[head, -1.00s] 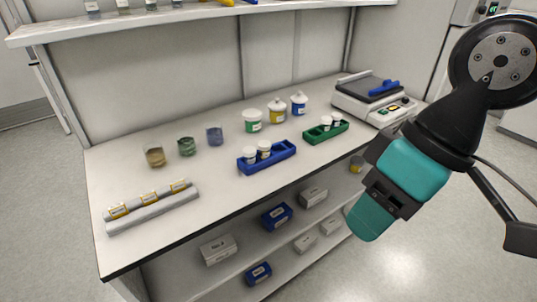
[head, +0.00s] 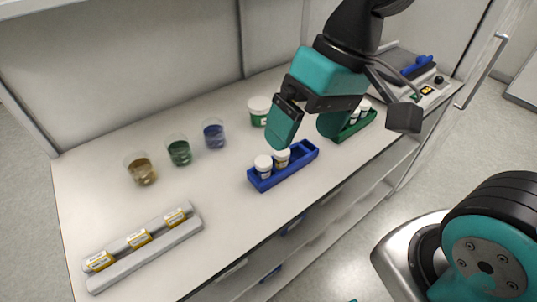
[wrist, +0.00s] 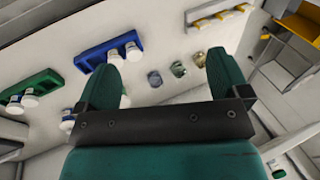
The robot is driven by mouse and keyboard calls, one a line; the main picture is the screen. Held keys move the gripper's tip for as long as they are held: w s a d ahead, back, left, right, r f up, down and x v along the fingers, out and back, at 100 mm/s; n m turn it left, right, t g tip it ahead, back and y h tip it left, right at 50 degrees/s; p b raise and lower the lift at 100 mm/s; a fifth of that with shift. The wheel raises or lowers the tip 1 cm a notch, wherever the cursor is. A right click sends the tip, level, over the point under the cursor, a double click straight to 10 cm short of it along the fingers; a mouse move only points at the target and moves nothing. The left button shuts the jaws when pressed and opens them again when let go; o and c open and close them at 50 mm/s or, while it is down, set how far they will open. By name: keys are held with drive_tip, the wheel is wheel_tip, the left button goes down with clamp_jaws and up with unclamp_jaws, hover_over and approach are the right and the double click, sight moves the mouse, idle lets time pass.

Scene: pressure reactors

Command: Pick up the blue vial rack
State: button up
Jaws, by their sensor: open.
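The blue vial rack (head: 284,177) lies on the white bench near its front edge, with two white-capped vials (head: 263,165) standing in its left part. The gripper does not touch the rack, as far as I can tell.
A green rack (head: 352,127) with vials stands to the right, partly behind my gripper. Beakers (head: 179,152) stand at the back left. A grey holder with yellow-labelled tubes (head: 140,250) lies front left. A hotplate (head: 425,88) is at the far right.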

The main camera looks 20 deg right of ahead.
drive_tip(key=w+d+f+m, duration=0.2)
drive_tip(key=w+d+m, duration=0.1)
drive_tip(key=w+m, duration=0.45)
drive_tip(key=m+g, duration=0.1)
drive_tip(key=m, duration=0.9)
approach(285, 158)
drive_tip(key=w+d+r, duration=0.3)
drive_tip(key=d+r, duration=0.1)
drive_tip(key=x, duration=1.1)
drive_tip(key=shift+s+a+f, duration=0.15)
drive_tip(key=shift+a+f, duration=0.05)
drive_tip(key=shift+f, duration=0.05)
drive_tip(key=shift+p+x, duration=0.35)
drive_tip(key=shift+x, duration=2.55)
drive_tip(key=c, duration=1)
drive_tip(key=shift+a+r, duration=0.1)
drive_tip(key=shift+c, duration=0.4)
drive_tip(key=shift+r, duration=0.1)
